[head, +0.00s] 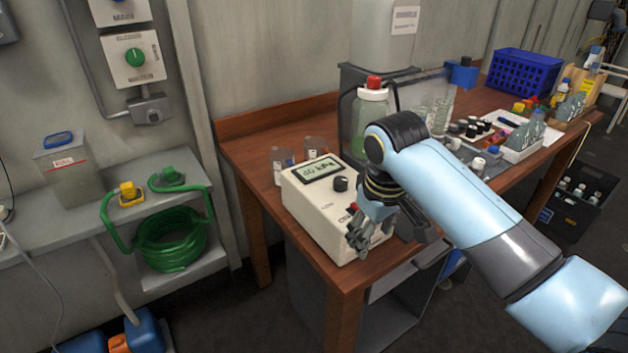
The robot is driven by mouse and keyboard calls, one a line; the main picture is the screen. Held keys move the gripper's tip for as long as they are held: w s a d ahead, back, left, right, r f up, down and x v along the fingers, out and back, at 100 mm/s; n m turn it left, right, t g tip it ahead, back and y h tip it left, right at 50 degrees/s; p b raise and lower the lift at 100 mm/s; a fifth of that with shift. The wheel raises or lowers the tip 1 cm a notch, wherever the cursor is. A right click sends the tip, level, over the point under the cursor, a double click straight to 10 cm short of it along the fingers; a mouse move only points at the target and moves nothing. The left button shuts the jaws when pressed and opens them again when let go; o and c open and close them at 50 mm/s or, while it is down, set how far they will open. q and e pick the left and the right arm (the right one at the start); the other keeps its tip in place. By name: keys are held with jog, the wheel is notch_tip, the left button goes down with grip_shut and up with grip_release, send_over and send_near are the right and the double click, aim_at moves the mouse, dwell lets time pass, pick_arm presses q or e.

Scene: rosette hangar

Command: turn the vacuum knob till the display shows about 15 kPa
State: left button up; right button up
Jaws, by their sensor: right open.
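The vacuum controller (308,213) is a cream box on the near left end of the wooden bench. Its display (318,169) shows a reading in kPa, too small to read surely. A black knob (341,184) sits on its top face, right of and below the display. My right gripper (358,243) is open and empty, pointing down at the box's front right side. It hides part of the box's lower right face and lettering. The gripper is nearer than the knob and apart from it in the picture. My left gripper is not in view.
Two small jars (283,165) stand behind the box. A large bottle with a red cap (372,115) stands behind my right arm. Racks and a blue crate (523,73) fill the bench further right. A grey shelf with a green hose (172,240) is at left.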

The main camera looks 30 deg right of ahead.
aim_at(341, 180)
jog(key=shift+g, duration=0.4)
jog(key=w+r, duration=0.1)
jog(key=w, duration=0.2)
jog(key=w+d+r, duration=0.1)
jog(key=w+r, duration=0.1)
jog(key=w, duration=0.1)
jog(key=w+r, duration=0.2)
jog(key=w, duration=0.1)
jog(key=shift+d+r, duration=0.15)
jog(key=shift+d, duration=0.1)
jog(key=w+d+r+g+y, duration=0.1)
jog(key=w+d+r, duration=0.1)
jog(key=w+r, duration=0.45)
jog(key=f, duration=1)
jog(key=shift+w+a+f, duration=0.15)
jog(key=shift+w+f, duration=0.05)
jog(key=shift+f, duration=0.15)
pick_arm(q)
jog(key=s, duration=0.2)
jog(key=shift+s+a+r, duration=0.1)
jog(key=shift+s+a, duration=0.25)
pick_arm(e)
grip_shut()
